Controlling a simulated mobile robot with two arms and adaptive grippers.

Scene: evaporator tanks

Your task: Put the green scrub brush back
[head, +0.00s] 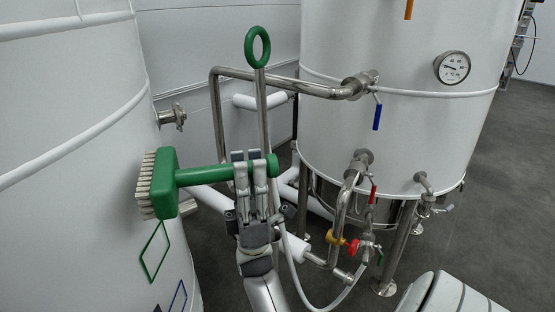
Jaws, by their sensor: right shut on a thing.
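The green scrub brush (165,183) has a block head with pale bristles facing left and a green handle lying nearly level to the right. My right gripper (257,165) is shut on the handle near its right end and hides part of it. The bristles appear close to the left white tank (70,150); I cannot tell if they touch it. A green diamond outline (154,251) is marked on that tank, just below the brush head. My left gripper is not in view.
A metal rod with a green ring (257,46) stands behind my gripper. Steel pipes, a blue-handled valve (377,117) and a red-handled valve (373,193) are on the right tank (400,140). A blue diamond outline (178,297) is lower on the left tank. Dark floor (500,230) is clear at right.

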